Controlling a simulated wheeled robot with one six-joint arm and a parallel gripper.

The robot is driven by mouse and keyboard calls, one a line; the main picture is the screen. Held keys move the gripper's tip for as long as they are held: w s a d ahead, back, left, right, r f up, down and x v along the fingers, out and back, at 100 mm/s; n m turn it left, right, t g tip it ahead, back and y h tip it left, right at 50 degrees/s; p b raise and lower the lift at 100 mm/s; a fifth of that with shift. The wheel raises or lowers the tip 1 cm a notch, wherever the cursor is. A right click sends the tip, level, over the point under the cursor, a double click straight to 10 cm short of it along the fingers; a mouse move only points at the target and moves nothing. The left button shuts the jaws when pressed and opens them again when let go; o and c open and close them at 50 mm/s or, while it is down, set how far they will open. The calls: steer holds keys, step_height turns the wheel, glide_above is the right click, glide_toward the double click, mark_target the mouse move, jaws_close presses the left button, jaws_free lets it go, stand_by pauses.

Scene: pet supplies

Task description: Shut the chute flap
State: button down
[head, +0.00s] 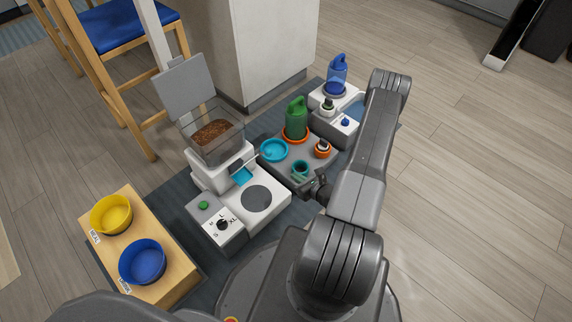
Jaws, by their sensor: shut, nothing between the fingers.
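The white feeder (211,180) stands on the dark mat left of my arm. At its front is the chute, with a light-blue piece (241,177) that looks like the chute flap or its opening; it is too small to tell how far open it is. A clear hopper (213,136) of brown kibble sits above, its grey lid (185,88) raised. A dark round plate (257,199) lies below the chute. My gripper (316,190) is shut and empty, right of the feeder near the grey tray's front edge, partly hidden by my arm.
The grey tray (272,165) holds a green jug (296,118), a light-blue dish (274,150) and small cups. A blue-bottled water unit (337,75) stands behind. Yellow (111,214) and blue (142,261) bowls sit on a wooden stand at left.

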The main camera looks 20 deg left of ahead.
steer(key=a+r+b+x, duration=0.1)
steer(key=r+b+x, duration=0.1)
steer(key=x, duration=1)
steer(key=shift+w+r+b, duration=0.3)
steer(key=shift+b, duration=0.5)
steer(key=shift+r, duration=0.1)
